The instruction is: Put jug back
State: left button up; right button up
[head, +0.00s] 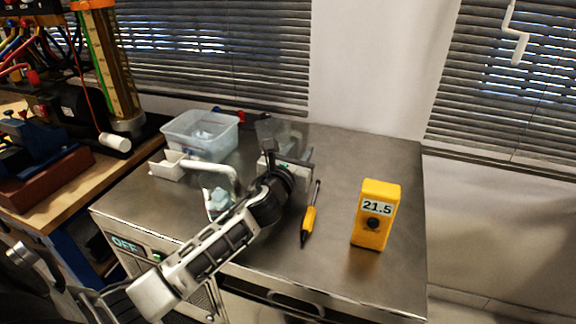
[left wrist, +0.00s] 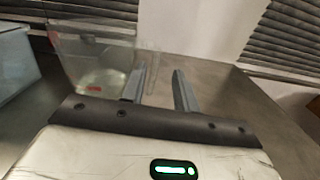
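A clear, see-through jug (head: 272,130) stands near the back edge of the steel bench top. It also shows in the left wrist view (left wrist: 95,68), upright, with a small red mark low on its side. My left gripper (head: 291,157) is at the jug, on its near right side. In the left wrist view the two grey fingers (left wrist: 160,88) are apart, with the jug's body left of them. A faint clear edge, perhaps the handle, shows by the left finger; I cannot tell if it lies between the fingers. My right gripper is not in view.
A clear tub (head: 172,135) stands left of the jug. A white spout fixture (head: 168,168) is in front of it, partly beside my arm. A yellow screwdriver (head: 309,219) and a yellow meter (head: 377,192) reading 21.5 are at the right. The bench's back right is clear.

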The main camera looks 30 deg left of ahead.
pick_arm(q)
jog(key=s, duration=0.2)
jog(key=s+d, duration=0.1)
jog(key=s, duration=0.5)
jog(key=shift+d, duration=0.3)
jog(key=shift+s+d, duration=0.1)
jog(key=shift+s, duration=0.4)
jog(key=shift+r, duration=0.1)
